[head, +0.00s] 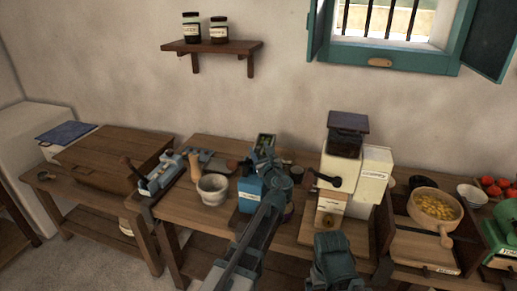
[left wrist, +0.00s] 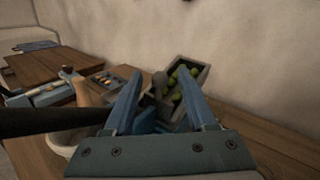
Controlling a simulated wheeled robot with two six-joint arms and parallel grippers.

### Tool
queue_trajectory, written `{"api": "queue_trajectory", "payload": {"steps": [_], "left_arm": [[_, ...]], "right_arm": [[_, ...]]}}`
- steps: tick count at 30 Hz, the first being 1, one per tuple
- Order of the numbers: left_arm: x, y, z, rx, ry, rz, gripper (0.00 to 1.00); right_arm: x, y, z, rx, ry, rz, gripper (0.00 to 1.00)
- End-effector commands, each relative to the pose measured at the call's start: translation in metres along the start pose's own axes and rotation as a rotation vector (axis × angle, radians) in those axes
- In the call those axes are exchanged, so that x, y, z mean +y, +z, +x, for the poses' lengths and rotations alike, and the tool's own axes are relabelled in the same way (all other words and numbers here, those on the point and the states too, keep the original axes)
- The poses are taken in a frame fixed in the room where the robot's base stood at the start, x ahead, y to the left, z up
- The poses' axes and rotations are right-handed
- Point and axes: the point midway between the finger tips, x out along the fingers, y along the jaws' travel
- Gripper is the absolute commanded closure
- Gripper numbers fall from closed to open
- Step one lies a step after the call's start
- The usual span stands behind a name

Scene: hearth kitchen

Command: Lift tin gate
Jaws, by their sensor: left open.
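A blue tin (head: 250,193) with a pale label stands on the middle bench, partly hidden by my left arm. I cannot make out a gate on it in the head view. My left gripper (head: 266,157) is over the bench at the tin's upper right, pointing toward the wall. In the left wrist view my left gripper (left wrist: 160,92) has its two fingers spread apart. Blue parts (left wrist: 146,122) show low between the fingers; whether they touch is unclear. A dark teal part of my right arm (head: 335,262) shows at the bottom; its fingertips are hidden.
A stone mortar (head: 213,189) stands left of the tin. A small crate of green fruit (left wrist: 186,82) lies beyond the fingers. A tall white grinder (head: 352,175) stands close on the right. A pan of yellow pieces (head: 436,207) is farther right.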

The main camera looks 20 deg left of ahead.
Motion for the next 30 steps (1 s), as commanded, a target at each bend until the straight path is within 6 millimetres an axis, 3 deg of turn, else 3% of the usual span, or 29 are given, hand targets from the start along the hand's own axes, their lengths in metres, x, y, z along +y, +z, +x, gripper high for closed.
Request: {"api": "queue_trajectory", "payload": {"steps": [6,15,24,30], "left_arm": [[-0.0003,-0.0001,0.0138,0.000,0.000,0.000,0.44],[0.0002,0.0000,0.0144,0.000,0.000,0.000,0.44],[0.0001,0.0000,0.0143,0.000,0.000,0.000,0.97],[0.0001,0.0000,0.0143,0.000,0.000,0.000,1.00]], "right_arm": [[0.0000,0.0000,0.0000,0.000,0.000,0.000,0.00],[0.0000,0.0000,0.0000,0.000,0.000,0.000,0.00],[0.0000,0.0000,0.0000,0.000,0.000,0.000,0.00],[0.0000,0.0000,0.0000,0.000,0.000,0.000,0.00]]}}
